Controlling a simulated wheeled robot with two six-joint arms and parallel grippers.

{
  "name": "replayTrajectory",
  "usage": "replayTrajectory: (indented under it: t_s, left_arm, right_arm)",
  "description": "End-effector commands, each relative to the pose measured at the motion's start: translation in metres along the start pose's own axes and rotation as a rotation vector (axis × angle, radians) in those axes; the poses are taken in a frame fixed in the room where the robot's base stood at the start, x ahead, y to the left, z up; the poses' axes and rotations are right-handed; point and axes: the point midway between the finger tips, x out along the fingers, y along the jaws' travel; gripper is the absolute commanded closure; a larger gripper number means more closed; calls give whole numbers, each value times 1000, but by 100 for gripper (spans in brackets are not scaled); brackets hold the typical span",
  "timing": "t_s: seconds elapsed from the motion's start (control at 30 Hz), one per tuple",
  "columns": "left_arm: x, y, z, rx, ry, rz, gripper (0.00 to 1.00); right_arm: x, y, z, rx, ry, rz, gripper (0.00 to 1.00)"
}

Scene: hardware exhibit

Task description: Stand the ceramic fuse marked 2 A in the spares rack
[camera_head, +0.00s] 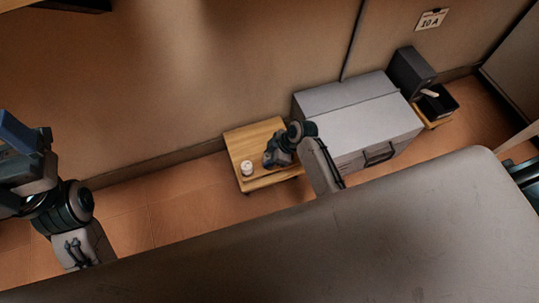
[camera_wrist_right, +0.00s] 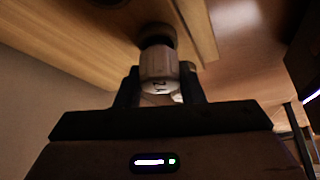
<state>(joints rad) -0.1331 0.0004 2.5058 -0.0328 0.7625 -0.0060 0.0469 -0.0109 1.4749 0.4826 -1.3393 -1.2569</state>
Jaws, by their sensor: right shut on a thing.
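My right gripper (camera_head: 271,161) is low over a small wooden stand (camera_head: 254,138) by the wall. In the right wrist view, its two fingers (camera_wrist_right: 160,88) are shut on a pale ceramic fuse (camera_wrist_right: 158,66) with a dark marking that seems to include a 2. The fuse's far end meets a dark round spot in the wood; I cannot tell whether it is inside a hole. Another dark round spot (camera_wrist_right: 110,2) shows at the top edge. My left arm is at the left edge of the head view, its fingertips not clear.
A white round thing (camera_head: 247,167) is on the stand, left of my right gripper. A grey cabinet (camera_head: 345,110) stands to the right. Beyond it are a dark box (camera_head: 410,72) and a black tray (camera_head: 440,102) with a pale piece (camera_head: 430,93). A 10 A sign (camera_head: 431,20) hangs on the wall.

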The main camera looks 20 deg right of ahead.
Motion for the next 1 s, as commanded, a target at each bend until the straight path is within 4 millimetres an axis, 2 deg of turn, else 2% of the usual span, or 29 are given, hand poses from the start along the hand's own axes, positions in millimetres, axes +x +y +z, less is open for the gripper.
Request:
replayTrajectory:
  t_s: [1.0]
  left_arm:
    - [4,-1,0,1,0,-9,0]
  right_arm:
    - [6,0,4,0,0,0,87]
